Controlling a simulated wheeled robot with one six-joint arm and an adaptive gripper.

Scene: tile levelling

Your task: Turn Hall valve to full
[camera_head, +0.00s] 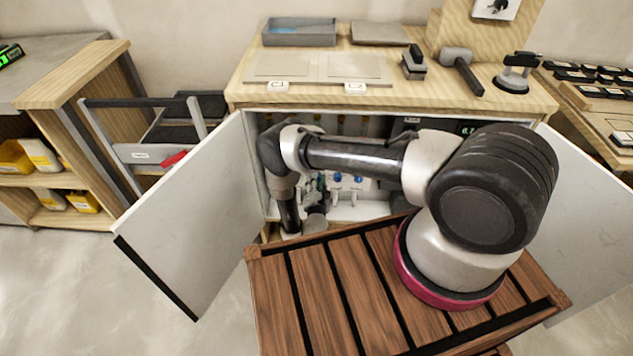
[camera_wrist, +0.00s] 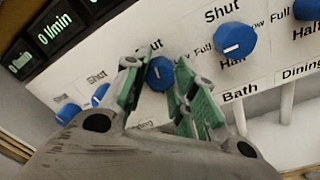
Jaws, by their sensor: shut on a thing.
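A white valve panel (camera_wrist: 207,80) with several round blue knobs fills the wrist view. My gripper (camera_wrist: 157,70) has its green fingers on either side of one blue knob (camera_wrist: 160,74) and is shut on it. The name label under this knob is mostly hidden by the fingers, so I cannot read whether it is Hall. "Shut" shows above it; its pointer is not clear. To its right is the Bath knob (camera_wrist: 235,40), then the Dining knob (camera_wrist: 306,9). Two more knobs (camera_wrist: 101,95) (camera_wrist: 68,113) are at left. In the head view, the panel (camera_head: 347,184) is inside the cabinet.
Dark displays (camera_wrist: 55,29) above the panel read 0 l/min. The cabinet's left door (camera_head: 195,220) and right door (camera_head: 590,210) stand open around my arm. The worktop (camera_head: 240,90) above holds a tray (camera_head: 298,32), tiles and tools. White pipes (camera_wrist: 287,103) run below the panel.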

